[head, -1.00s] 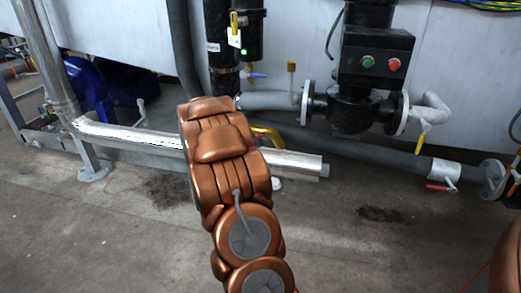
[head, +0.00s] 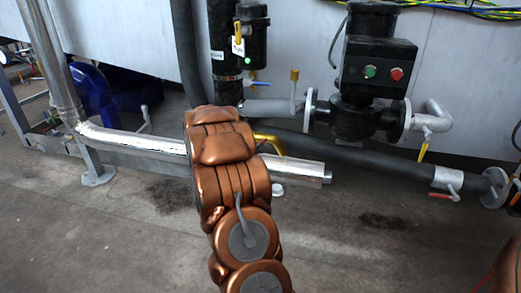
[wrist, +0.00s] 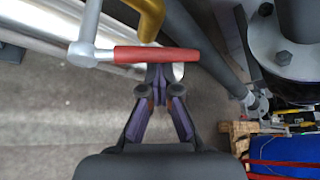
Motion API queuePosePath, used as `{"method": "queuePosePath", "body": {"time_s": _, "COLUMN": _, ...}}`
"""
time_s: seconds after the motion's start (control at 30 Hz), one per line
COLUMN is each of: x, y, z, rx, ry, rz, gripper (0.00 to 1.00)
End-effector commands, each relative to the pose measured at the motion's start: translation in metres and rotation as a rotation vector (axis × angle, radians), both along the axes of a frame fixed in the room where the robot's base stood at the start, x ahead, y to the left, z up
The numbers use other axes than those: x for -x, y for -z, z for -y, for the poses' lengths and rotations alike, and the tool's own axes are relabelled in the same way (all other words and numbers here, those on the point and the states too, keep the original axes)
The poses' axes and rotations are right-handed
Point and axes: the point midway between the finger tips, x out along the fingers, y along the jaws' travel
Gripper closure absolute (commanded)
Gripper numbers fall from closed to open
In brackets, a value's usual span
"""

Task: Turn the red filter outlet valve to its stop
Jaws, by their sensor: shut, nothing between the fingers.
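A red valve lever (wrist: 155,54) lies crosswise in the upper middle of the wrist view, its left end on a grey metal stem. My gripper (wrist: 161,78) is shut and empty, its fingertips just below the lever's right half in the picture. I cannot tell whether they touch it. In the head view my copper-coloured arm hides the gripper and this lever. Another red lever (head: 443,195) shows at the right of the head view, on a pipe near the floor. I see no label naming either valve.
A yellow curved bar (wrist: 150,18) passes close above the lever, and it also shows beside my arm (head: 270,144). A shiny pipe (head: 130,137) runs low across the left. A dark pipe (head: 375,166) runs right. A black pump unit (head: 375,62) stands behind. Floor in front is clear.

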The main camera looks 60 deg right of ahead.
Motion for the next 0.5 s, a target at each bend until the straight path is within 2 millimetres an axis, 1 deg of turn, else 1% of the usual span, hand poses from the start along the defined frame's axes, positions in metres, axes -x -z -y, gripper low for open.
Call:
{"method": "queuePosePath", "body": {"time_s": 0.27, "x": -0.005, "y": -0.005, "z": -0.003, "rx": 0.045, "ry": -0.006, "rz": -0.126, "gripper": 1.0}}
{"method": "queuePosePath", "body": {"time_s": 0.5, "x": -0.009, "y": -0.012, "z": -0.004, "rx": 0.046, "ry": -0.003, "rz": -0.129, "gripper": 1.0}}
